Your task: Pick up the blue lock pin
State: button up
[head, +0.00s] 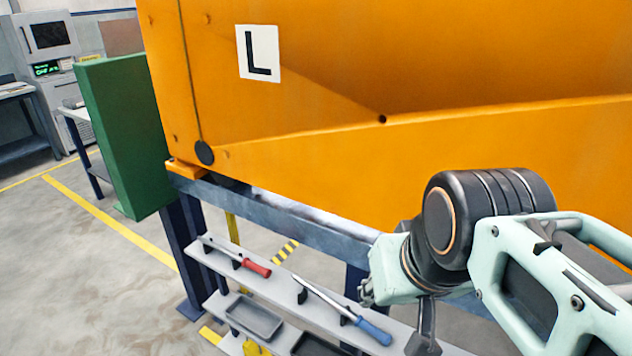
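The blue lock pin (372,331) lies on a light grey shelf (275,290) at the bottom centre of the head view. It has a blue handle at the lower right and a long silver shaft running up to the left, resting on small dark holders. My gripper (424,340) hangs just right of the blue handle, apart from it in the picture. Only dark finger parts show at the frame's lower edge, so its opening is unclear. No object shows in it.
A similar red-handled pin (257,268) lies to the left on the same shelf. Dark trays (255,317) sit lower down. The large orange housing (330,160) and its blue-grey frame (290,222) overhang the shelf behind. A green panel (125,135) stands left.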

aim_at(358, 321)
jog(key=j+z, duration=0.1)
jog(key=z, duration=0.4)
jog(key=j+z, duration=0.1)
jog(key=z, duration=0.4)
jog(key=j+z, duration=0.15)
jog(key=z, duration=0.35)
jog(key=j+z, duration=0.3)
jog(key=k+j+z, duration=0.1)
jog(key=j+z, duration=0.2)
jog(key=k+j+z, duration=0.1)
jog(key=j, duration=0.2)
jog(key=k+j, duration=0.1)
jog(key=j, duration=0.2)
jog(key=k+j+z, duration=0.15)
jog(key=j+z, duration=0.15)
jog(key=j, duration=0.15)
jog(key=k+j+z, duration=0.1)
jog(key=j, duration=0.2)
jog(key=k+j+z, duration=0.15)
jog(key=j, duration=0.15)
jog(key=l+u, duration=0.4)
